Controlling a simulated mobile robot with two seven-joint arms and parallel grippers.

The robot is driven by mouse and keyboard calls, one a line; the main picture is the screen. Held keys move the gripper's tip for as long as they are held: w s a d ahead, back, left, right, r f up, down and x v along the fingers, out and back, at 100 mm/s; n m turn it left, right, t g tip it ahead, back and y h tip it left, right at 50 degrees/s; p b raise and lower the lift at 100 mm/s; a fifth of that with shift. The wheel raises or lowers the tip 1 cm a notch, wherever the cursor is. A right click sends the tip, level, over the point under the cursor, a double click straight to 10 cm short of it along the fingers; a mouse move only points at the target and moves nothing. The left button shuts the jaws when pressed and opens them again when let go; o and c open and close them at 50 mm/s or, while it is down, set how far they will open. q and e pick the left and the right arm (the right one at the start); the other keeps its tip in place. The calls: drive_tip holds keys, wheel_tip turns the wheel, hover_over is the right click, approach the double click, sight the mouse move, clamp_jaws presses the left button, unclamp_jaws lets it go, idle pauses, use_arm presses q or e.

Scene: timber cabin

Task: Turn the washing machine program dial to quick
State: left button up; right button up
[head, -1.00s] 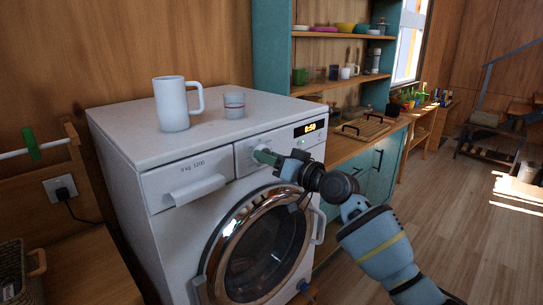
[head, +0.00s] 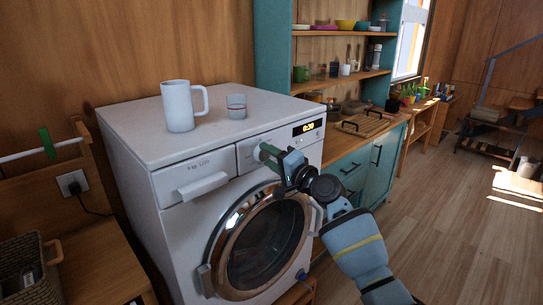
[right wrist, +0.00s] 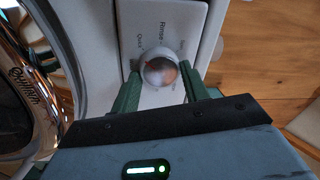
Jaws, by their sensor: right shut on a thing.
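The white washing machine (head: 180,215) stands against the wooden wall. Its program dial shows in the right wrist view as a round, shiny knob (right wrist: 160,71), with printed labels around it, among them "Rinse" and "Quick". My right gripper (right wrist: 160,80) is shut on the dial, one green finger on each side. The lit display (head: 308,127) seems to read 0:30. My left gripper is not in view.
A white mug (head: 178,107) and a small glass (head: 236,106) stand on top of the machine. The round door (head: 262,240) is below the panel. A teal cabinet (head: 352,175) with a wooden counter is at the right. The floor at the right is open.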

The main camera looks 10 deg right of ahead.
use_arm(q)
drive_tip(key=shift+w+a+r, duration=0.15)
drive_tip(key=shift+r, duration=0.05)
use_arm(e)
drive_tip(key=shift+m, duration=0.7)
drive_tip(key=o, duration=1)
drive_tip(key=shift+s+d+p, duration=0.3)
drive_tip(key=shift+s, duration=0.15)
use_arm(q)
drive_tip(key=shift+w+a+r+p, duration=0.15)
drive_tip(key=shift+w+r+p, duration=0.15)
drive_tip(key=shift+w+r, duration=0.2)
use_arm(e)
drive_tip(key=v, duration=0.6)
drive_tip(key=shift+s+f, duration=0.15)
drive_tip(key=shift+s, duration=0.2)
